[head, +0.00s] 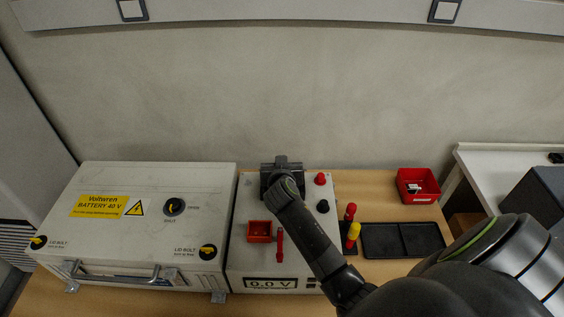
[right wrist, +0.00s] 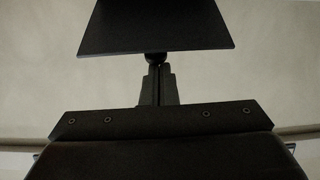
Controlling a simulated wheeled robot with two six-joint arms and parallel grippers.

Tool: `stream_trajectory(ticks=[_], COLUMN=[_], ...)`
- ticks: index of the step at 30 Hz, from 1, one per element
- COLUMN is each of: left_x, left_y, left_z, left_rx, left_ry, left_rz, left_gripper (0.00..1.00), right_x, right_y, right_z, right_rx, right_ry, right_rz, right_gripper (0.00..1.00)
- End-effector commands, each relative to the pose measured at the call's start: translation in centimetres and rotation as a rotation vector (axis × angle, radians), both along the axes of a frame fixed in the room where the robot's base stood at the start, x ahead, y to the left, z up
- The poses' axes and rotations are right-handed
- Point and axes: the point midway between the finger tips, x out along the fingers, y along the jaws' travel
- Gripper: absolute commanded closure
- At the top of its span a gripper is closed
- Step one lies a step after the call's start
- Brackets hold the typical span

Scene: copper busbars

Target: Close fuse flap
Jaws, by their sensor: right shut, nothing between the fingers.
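On the white meter box, a red open-topped housing (head: 260,231) stands with a narrow upright red piece (head: 280,245) at its right side. This piece looks like the fuse flap standing open, seen nearly edge-on, but I cannot be sure. My right gripper (head: 281,159) is above the back of the meter box, behind and apart from the red housing. In the right wrist view its fingers (right wrist: 156,85) are shut and empty. Beyond them is a dark panel (right wrist: 155,25) with a small round knob, which I cannot identify. My left gripper is not in view.
A white battery case (head: 150,185) stands at the left. A red knob (head: 320,179) and a black knob (head: 323,206) are on the meter box. Red and yellow handled tools (head: 353,232), a black tray (head: 402,226) and a red bin (head: 418,198) lie to the right.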

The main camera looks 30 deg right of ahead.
Motion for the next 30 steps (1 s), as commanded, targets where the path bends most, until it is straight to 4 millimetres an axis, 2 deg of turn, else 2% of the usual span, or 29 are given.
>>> stream_trajectory(ticks=[1, 9, 30], left_x=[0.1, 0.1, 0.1], left_y=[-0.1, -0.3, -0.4], left_z=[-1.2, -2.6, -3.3], left_rx=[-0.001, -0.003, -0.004], left_ry=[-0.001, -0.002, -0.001], left_rz=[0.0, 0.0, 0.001], left_gripper=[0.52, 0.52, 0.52], right_x=[-0.4, -1.9, -2.7], right_y=[0.2, 1.1, 1.6], right_z=[-0.9, -2.0, -2.9], right_rx=[0.005, 0.006, 0.006], right_ry=[0.004, 0.009, 0.011], right_rz=[-0.001, -0.002, -0.001], right_gripper=[1.0, 1.0, 1.0])
